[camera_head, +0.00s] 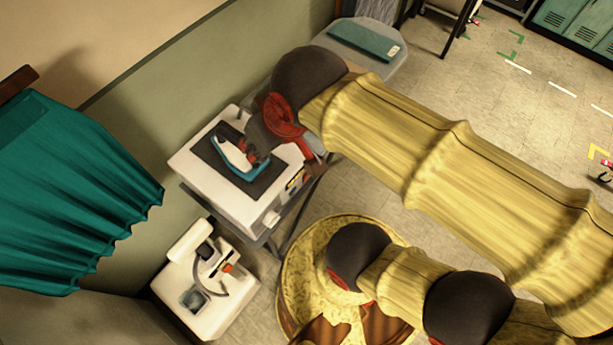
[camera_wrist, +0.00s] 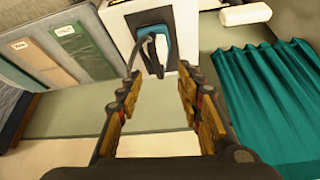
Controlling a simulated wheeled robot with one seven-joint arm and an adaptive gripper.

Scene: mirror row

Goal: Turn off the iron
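The iron (camera_head: 232,160), white and teal-blue, lies on a dark pad on top of a white box-shaped station (camera_head: 186,164). In the wrist view the iron (camera_wrist: 158,40) is beyond the fingertips, roughly between them, with a grey cord or handle curving at its left. My gripper (camera_wrist: 158,76) is open and empty, with a finger on each side. In the head view my gripper (camera_head: 257,157) is over the right part of the iron and partly hides it. I cannot tell whether it touches. No switch or lamp is readable.
An ironing-board-like surface with a teal folded item (camera_head: 364,41) stands behind. A white microscope-like device (camera_head: 208,268) is in front of the station. A teal curtain (camera_head: 70,190) hangs at the left near the wall. Open floor (camera_head: 500,130) lies to the right.

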